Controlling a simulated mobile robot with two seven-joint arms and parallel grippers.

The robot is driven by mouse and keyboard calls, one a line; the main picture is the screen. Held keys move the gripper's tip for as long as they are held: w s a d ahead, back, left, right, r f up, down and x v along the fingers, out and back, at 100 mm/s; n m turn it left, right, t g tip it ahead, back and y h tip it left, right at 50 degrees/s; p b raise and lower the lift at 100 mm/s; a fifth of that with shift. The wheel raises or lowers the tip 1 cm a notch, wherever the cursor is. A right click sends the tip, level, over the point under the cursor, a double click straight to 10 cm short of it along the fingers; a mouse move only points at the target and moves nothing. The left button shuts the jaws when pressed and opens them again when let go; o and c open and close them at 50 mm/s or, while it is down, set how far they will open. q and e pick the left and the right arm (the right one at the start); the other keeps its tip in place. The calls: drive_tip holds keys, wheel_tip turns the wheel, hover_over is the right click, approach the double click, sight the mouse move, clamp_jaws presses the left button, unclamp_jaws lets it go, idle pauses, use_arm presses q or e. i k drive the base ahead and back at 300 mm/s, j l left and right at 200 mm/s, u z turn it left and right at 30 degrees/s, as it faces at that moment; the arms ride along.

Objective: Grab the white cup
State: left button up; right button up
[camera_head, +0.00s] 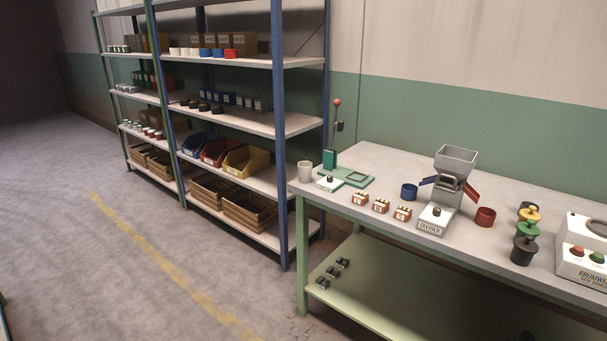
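A white cup (305,171) stands upright at the far left end of the workbench (380,158), close to the blue shelf post. It looks off-white and nothing touches it from above. Small white cups (181,52) also stand in a row with blue and red ones on an upper shelf of the rack. Neither of my grippers is in view.
Right of the cup are a green lever press (330,158), small red-and-white blocks (381,205), a grey hopper machine (455,160), blue (409,191) and red (485,217) cups, and stacked dark pots (523,250). The floor (130,270) in front is clear.

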sight(305, 168)
drive_tip(key=i+j+z, duration=0.2)
drive_tip(key=i+z, duration=0.15)
drive_tip(key=i, duration=0.35)
drive_tip(key=i+j+z, duration=0.4)
drive_tip(key=i, duration=0.3)
drive_tip(key=i+j+z, duration=0.35)
drive_tip(key=i+j, duration=0.2)
drive_tip(key=i, duration=0.1)
